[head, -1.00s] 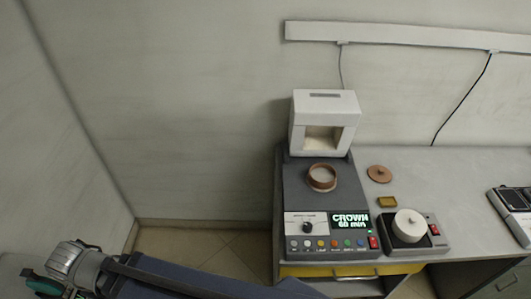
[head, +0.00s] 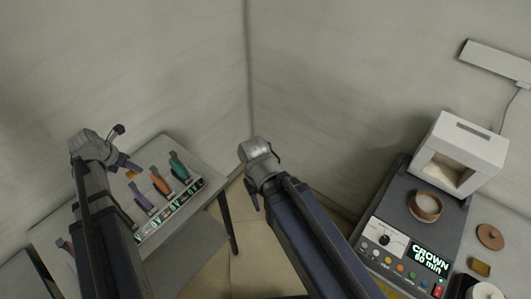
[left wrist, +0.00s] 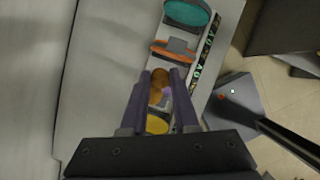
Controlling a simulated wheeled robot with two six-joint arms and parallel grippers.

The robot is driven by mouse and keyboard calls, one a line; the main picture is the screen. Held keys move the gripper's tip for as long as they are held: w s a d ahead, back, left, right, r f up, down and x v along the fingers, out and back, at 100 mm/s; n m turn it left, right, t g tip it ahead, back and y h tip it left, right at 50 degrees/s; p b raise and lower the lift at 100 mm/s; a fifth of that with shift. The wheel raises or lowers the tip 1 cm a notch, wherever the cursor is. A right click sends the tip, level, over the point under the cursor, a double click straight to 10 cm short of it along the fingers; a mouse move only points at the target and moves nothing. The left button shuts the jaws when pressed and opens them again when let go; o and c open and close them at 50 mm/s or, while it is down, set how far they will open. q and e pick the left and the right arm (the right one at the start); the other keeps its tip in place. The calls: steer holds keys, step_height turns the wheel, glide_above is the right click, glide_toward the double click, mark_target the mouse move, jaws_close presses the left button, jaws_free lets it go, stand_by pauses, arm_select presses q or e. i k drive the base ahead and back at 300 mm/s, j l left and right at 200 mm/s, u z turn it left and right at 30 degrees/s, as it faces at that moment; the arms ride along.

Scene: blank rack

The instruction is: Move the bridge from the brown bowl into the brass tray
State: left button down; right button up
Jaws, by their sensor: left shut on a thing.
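The brown bowl (head: 425,206), round with a pale inside, sits on top of the dark grey furnace unit at the right of the head view. The brass tray (head: 480,267), small and square, lies on the bench right of that unit. I cannot make out a bridge in the bowl. My left gripper (head: 130,168) is over the rack table at the left, far from both. It is shut on a small orange-brown piece, which shows between its fingers in the left wrist view (left wrist: 158,85). My right gripper (head: 252,194) hangs at mid-picture, its fingers mostly hidden.
The rack table (head: 205,225) holds purple, orange (head: 160,180) and teal (head: 179,166) holders in a row close by my left gripper. A white box (head: 463,150) stands behind the bowl. A brown disc (head: 490,237) lies on the bench. Open floor separates table and bench.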

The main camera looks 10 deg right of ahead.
mark_target(480, 267)
steer(key=k+l+z, duration=0.2)
steer(key=z, duration=0.2)
steer(key=k+l+z, duration=0.15)
steer(key=l+z, duration=0.2)
steer(key=k+l+z, duration=0.15)
steer(key=z, duration=0.25)
steer(key=l+z, duration=0.35)
steer(key=i+l+z, duration=0.1)
steer(key=l+z, duration=0.25)
steer(key=i+l+z, duration=0.1)
steer(key=l+z, duration=0.25)
steer(key=i+l+z, duration=0.15)
steer(key=z, duration=0.25)
